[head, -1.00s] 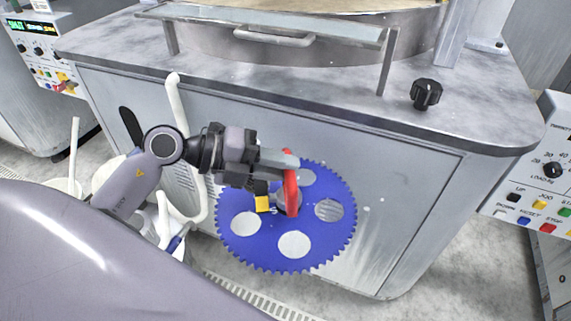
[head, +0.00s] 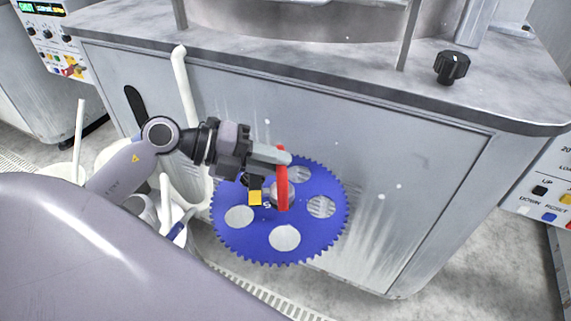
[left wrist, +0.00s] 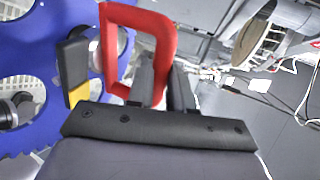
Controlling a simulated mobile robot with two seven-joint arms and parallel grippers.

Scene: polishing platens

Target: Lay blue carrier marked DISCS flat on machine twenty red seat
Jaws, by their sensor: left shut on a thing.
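The blue carrier (head: 318,236) is a toothed disc with several round holes and a red handle (head: 282,180) at its middle. My left gripper (head: 280,160) is shut on the red handle and holds the carrier in front of the machine's grey cabinet, clear of the floor. In the left wrist view the red handle (left wrist: 165,45) passes between the fingers, and part of the blue carrier (left wrist: 60,60) fills the left side. Most lettering on the carrier is hidden by the gripper. No red seat is in view. My right gripper is not in view.
The grey machine cabinet (head: 400,190) stands right behind the carrier, with a worktop (head: 340,58) and a black knob (head: 452,67) above. White buckets (head: 140,207) with sticks stand at the left. Control panels show at the left (head: 45,40) and right (head: 545,195) edges.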

